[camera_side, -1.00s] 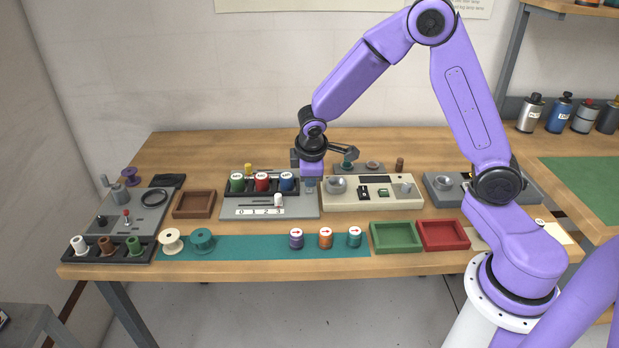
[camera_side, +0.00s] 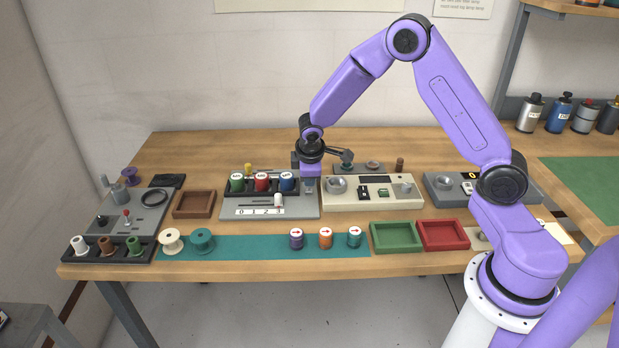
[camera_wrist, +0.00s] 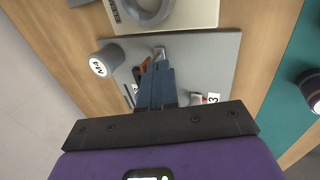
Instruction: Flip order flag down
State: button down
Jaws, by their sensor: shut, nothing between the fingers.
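My gripper (camera_side: 309,189) is shut and empty, pointing down at the right end of the grey panel (camera_side: 240,210) with the number strip. In the wrist view the closed fingers (camera_wrist: 160,70) reach over the same panel (camera_wrist: 215,58). A small metal piece (camera_wrist: 159,52) shows just beyond the fingertips, and a small orange piece (camera_wrist: 143,66) shows beside them. Either could belong to the order flag; I cannot tell which, nor whether the flag is up or down. The fingers hide part of this spot, and contact is unclear.
Green, red and blue labelled cans (camera_side: 262,182) stand in a rack behind the strip. A white slider knob (camera_side: 278,199) stands on the panel. The beige unit (camera_side: 345,204) is close on the right.

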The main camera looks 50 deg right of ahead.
jog(key=shift+w+d+r+g+y, duration=0.2)
jog(key=shift+w+d+g+y, duration=0.2)
jog(key=shift+g+y, duration=0.2)
dwell(0.5)
jog(key=shift+w+d+g+y, duration=0.35)
jog(key=shift+w+g+y, duration=0.1)
jog(key=shift+g+y, duration=0.25)
jog(key=g+y, duration=0.1)
jog(key=w+d+g+y, duration=0.1)
jog(key=shift+w+d+f+g+y, duration=0.1)
jog(key=shift+w+d+g+y, duration=0.15)
jog(key=shift+d+g+y, duration=0.05)
jog(key=shift+w+d+f+g+y, duration=0.25)
jog(key=shift+w+d+g+y, duration=0.2)
jog(key=shift+g+y, duration=0.35)
jog(key=shift+r, duration=0.1)
jog(key=shift+s+a, duration=0.15)
jog(key=shift+s+a+f, duration=0.3)
jog(key=shift+s+a, duration=0.1)
jog(key=shift+s, duration=0.05)
